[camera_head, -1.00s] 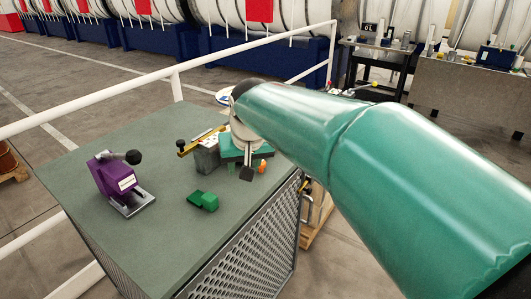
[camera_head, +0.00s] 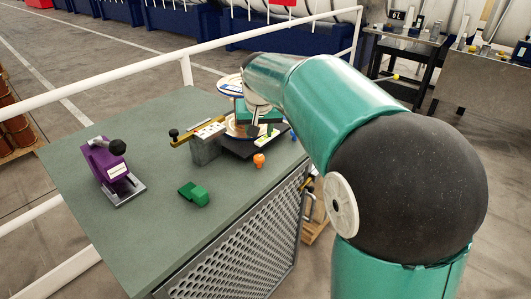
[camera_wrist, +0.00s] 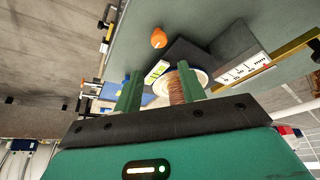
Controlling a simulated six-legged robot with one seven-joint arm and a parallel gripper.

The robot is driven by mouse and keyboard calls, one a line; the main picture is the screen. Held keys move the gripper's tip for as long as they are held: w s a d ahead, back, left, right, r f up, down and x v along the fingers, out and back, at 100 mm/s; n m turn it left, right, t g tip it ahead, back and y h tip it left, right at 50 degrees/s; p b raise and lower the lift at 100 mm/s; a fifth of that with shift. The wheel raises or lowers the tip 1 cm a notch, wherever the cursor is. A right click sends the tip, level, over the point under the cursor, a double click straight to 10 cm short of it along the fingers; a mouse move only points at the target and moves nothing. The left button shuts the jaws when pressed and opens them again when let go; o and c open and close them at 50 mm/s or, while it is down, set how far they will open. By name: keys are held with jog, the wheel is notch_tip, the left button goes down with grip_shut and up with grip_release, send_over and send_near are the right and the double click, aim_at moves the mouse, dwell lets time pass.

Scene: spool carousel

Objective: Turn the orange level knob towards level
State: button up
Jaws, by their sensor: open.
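The orange level knob (camera_head: 259,160) stands on the grey-green bench top, in front of a dark plate (camera_head: 238,148). In the wrist view the knob (camera_wrist: 158,38) is at the top centre, beyond my fingertips and apart from them. My gripper (camera_wrist: 160,82) is open, with its two green fingers either side of a gap. A spool with copper-coloured winding and a pale flange (camera_wrist: 182,84) shows behind and between the fingers; I cannot tell whether they touch it. In the head view my gripper is above the dark plate, its fingers largely hidden.
A grey block with a brass bar (camera_head: 205,147) stands left of the plate. A purple device with a black knob (camera_head: 108,168) and a green block (camera_head: 194,194) sit on the bench. A white rail (camera_head: 186,70) runs behind. The bench's front left is clear.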

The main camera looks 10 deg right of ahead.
aim_at(260, 157)
jog(key=x, duration=1.4)
jog(key=c, duration=0.7)
jog(key=shift+d+n, duration=0.1)
jog(key=shift+n, duration=0.4)
jog(key=n+y, duration=0.1)
jog(key=n, duration=0.1)
jog(key=shift+d+n+y, duration=0.15)
jog(key=shift+n+y, duration=0.15)
jog(key=shift+n, duration=0.1)
jog(key=n+y, duration=0.1)
jog(key=n, duration=0.1)
jog(key=shift+n+g, duration=0.3)
jog(key=n, duration=0.2)
jog(key=n+y, duration=0.1)
jog(key=n, duration=0.1)
jog(key=shift+d+n+g+y, duration=0.1)
jog(key=shift+n+g+y, duration=0.2)
jog(key=shift+g, duration=0.1)
jog(key=shift+w+n+g+y, duration=0.1)
jog(key=shift+n+g+y, duration=0.4)
jog(key=shift+n, duration=1.4)
